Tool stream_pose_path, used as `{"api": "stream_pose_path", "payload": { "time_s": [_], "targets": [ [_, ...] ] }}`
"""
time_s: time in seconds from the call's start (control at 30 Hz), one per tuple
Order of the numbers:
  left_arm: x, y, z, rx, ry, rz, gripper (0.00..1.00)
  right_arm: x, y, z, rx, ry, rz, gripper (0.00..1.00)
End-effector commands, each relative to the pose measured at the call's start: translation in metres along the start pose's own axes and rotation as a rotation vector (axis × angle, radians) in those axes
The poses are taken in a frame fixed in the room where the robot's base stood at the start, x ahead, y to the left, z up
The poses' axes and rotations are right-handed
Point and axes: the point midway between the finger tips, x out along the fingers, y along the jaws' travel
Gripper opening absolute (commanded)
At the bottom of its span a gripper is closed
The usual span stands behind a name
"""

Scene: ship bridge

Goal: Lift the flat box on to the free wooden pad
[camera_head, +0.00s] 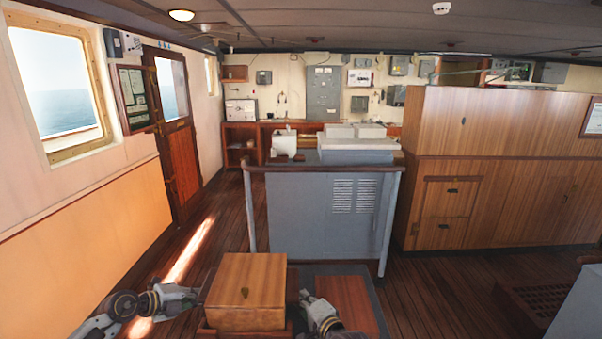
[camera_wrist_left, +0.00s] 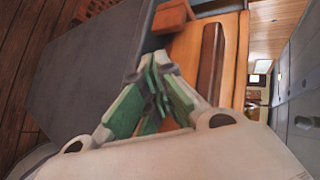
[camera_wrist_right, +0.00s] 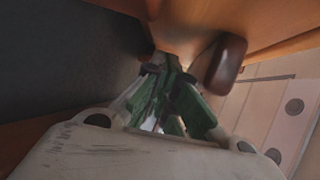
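The flat wooden box (camera_head: 246,284) sits at the front of the head view, over a reddish wooden pad whose edge (camera_head: 207,329) shows beside it. The free wooden pad (camera_head: 346,303) lies to its right, bare. My left gripper (camera_head: 197,297) is at the box's left side. In the left wrist view its green fingertips (camera_wrist_left: 157,76) are together, beside a dark brown handle bar (camera_wrist_left: 211,62) on the box wall. My right gripper (camera_head: 306,296) is at the box's right side. Its fingertips (camera_wrist_right: 163,68) are also together, near another brown handle (camera_wrist_right: 226,64). Neither handle lies between fingers.
The pads rest on a low dark grey surface (camera_head: 370,283). A grey console (camera_head: 320,215) with a rail stands just behind it. Wooden cabinets (camera_head: 500,170) stand at the right, and open plank floor (camera_head: 215,230) lies at the left.

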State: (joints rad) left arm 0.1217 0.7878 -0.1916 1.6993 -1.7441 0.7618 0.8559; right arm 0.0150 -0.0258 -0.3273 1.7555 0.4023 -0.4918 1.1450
Motion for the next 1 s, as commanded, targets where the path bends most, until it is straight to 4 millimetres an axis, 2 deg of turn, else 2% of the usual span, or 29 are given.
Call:
{"api": "stream_pose_path", "payload": {
  "time_s": [1.0],
  "targets": [
    [0.0043, 0.0073, -0.0002, 0.001, 0.0, 0.001, 0.0, 0.0008, 0.005, -0.0004, 0.0, 0.0, 0.002, 0.0]
  ]
}}
